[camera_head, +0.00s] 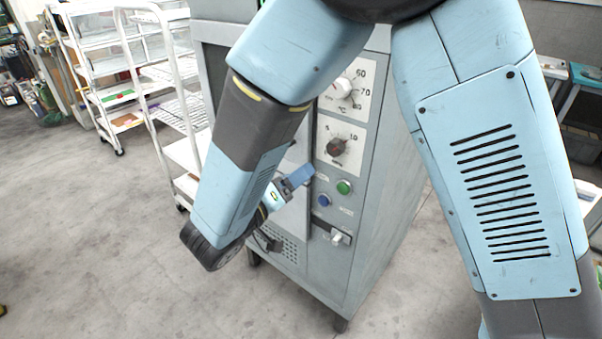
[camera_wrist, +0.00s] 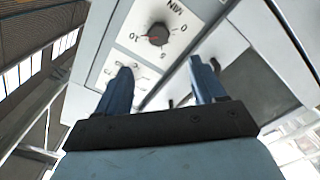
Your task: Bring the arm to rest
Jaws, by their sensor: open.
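My arm reaches down across the head view, in front of a grey cabinet (camera_head: 385,200) with a control panel. My gripper (camera_head: 303,177) is at the panel's left side, near the green button (camera_head: 344,187) and the blue button (camera_head: 324,200). In the wrist view my gripper (camera_wrist: 160,82) shows two blue fingers spread apart with nothing between them. The timer dial (camera_wrist: 158,34) lies beyond the fingertips there; the dark dial (camera_head: 336,147) also shows in the head view. I cannot tell whether the fingers touch the panel.
A white wheeled rack (camera_head: 165,75) with shelves stands left of the cabinet. A temperature dial (camera_head: 343,88) sits high on the panel, and a switch (camera_head: 338,238) sits low. The concrete floor (camera_head: 90,240) at the left front is clear.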

